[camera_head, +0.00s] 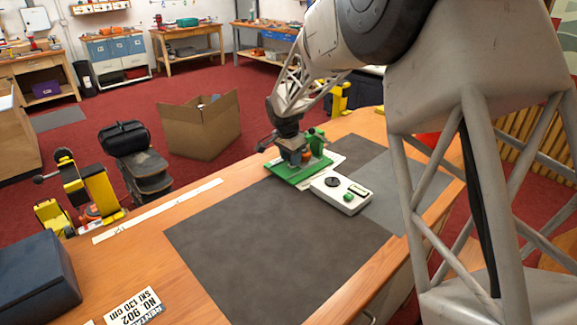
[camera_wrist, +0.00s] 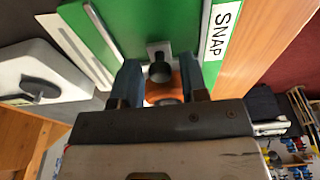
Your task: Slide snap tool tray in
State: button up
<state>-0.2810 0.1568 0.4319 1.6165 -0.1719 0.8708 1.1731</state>
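The green snap tool tray (camera_head: 290,176) lies flat on the bench. In the wrist view its green surface (camera_wrist: 140,14) fills the top, with a white "SNAP" label (camera_wrist: 222,32) along one side. A dark round knob (camera_wrist: 160,72) on a grey bracket stands between my fingers, with an orange part (camera_wrist: 162,90) close to them. My gripper (camera_head: 297,159) is low over the tray; its two bluish fingers (camera_wrist: 161,78) straddle the knob and orange part. The fingers are apart, but whether they press on anything cannot be told.
A white box with a dial and green button (camera_head: 342,193) sits right beside the tray. A dark grey mat (camera_head: 270,250) covers much of the bench. A dark blue case (camera_head: 35,275) is at front left. Yellow and black equipment (camera_head: 75,190) and a cardboard box (camera_head: 200,125) stand beyond the bench.

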jog(key=c, duration=0.5)
jog(key=shift+w+d, duration=0.45)
jog(key=o, duration=0.4)
jog(key=shift+o, duration=0.2)
jog(key=shift+r, duration=0.1)
jog(key=shift+r, duration=2.9)
jog(key=shift+r, duration=0.1)
